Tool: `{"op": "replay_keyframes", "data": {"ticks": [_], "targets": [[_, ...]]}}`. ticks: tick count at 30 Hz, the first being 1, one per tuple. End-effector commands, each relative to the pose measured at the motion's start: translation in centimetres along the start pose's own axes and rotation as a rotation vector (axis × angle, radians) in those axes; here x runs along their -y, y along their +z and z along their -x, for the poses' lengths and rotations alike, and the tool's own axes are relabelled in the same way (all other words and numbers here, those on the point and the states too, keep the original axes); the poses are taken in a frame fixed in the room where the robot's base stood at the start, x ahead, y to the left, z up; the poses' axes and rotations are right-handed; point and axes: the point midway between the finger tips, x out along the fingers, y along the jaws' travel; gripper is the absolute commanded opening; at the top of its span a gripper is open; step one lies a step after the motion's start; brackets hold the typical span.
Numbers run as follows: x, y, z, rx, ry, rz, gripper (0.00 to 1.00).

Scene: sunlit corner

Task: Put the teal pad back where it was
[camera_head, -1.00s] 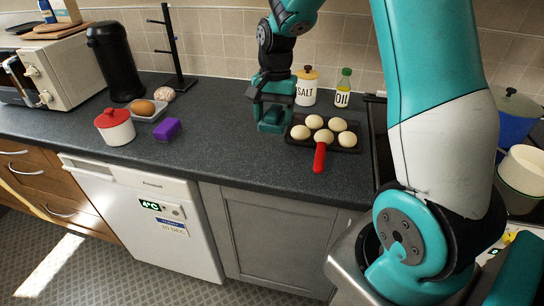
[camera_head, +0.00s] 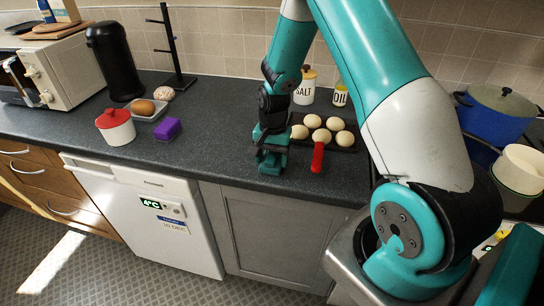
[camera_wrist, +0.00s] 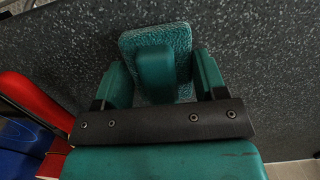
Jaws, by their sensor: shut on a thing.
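The teal pad (camera_wrist: 180,36) shows in the wrist view as a textured slab with a raised smooth block, and my fingers stand on both sides of that block. My gripper (camera_head: 271,163) is shut on the pad, low over the dark counter near its front edge and left of the red pan handle. In the head view the pad is hard to tell from my teal fingers. I cannot tell whether the pad touches the counter.
A dark pan (camera_head: 345,146) of several pale buns with a red handle (camera_head: 317,157) is close on the right. A purple block (camera_head: 168,129), red-lidded pot (camera_head: 116,128) and small tray (camera_head: 146,116) stand left. Bare counter (camera_head: 215,140) lies between.

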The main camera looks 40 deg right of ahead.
Motion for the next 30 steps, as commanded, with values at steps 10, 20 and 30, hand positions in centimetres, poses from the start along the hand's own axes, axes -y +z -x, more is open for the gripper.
{"op": "replay_keyframes", "data": {"ticks": [10, 20, 30], "targets": [[0.0, 0.0, -0.3, 0.000, 0.000, 0.000, 0.90], [0.1, -0.1, 0.6, -0.002, -0.002, 0.000, 0.90], [0.1, -0.1, 7.5, -0.005, -0.005, 0.001, 0.90]]}}
